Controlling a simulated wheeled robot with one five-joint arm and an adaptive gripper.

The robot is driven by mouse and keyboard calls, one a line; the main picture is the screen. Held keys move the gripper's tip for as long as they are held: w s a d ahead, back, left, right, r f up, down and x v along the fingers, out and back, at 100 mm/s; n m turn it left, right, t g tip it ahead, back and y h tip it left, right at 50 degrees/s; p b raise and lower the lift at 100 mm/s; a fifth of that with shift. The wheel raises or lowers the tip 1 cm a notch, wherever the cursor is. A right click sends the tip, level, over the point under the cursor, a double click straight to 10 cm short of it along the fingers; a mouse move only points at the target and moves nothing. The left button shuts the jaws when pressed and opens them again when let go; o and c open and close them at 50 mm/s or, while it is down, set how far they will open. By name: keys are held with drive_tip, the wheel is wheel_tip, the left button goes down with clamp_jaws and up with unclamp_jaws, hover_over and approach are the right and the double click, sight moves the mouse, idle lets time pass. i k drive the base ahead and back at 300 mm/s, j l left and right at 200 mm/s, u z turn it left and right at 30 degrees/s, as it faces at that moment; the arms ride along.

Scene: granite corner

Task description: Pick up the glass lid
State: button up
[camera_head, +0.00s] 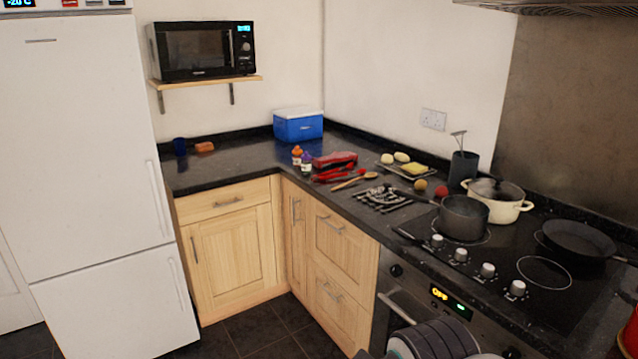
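The glass lid (494,188) appears to lie on top of the cream pot (508,211) at the back of the hob, on the right. It looks dark and see-through, and its edge is hard to tell from the pot's rim. The grey saucepan (463,220) stands close in front of the pot, to its left. A dark ribbed part at the bottom edge seems to belong to my arm, well below and in front of the pot. My gripper's fingers do not show.
A black frying pan (579,240) stands right of the pot. A dark utensil holder (463,168) stands behind it, near the wall. Cutlery (382,198), food items and a blue cooler (298,126) occupy the counter leftward. The floor (262,329) by the cabinets is clear.

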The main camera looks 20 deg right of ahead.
sight(384, 193)
drive_tip(key=i+j, duration=0.25)
drive_tip(key=i, duration=0.3)
drive_tip(key=i+j+u, duration=0.15)
drive_tip(key=i, duration=0.4)
drive_tip(key=i+j, duration=0.25)
drive_tip(key=i, duration=0.3)
drive_tip(key=i+l+u, duration=0.1)
drive_tip(key=i, duration=0.3)
drive_tip(key=i+l, duration=0.3)
drive_tip(key=i+l+u, duration=0.15)
drive_tip(key=i, duration=0.35)
drive_tip(key=i+l, duration=0.1)
drive_tip(key=l, duration=0.4)
drive_tip(key=i, duration=0.05)
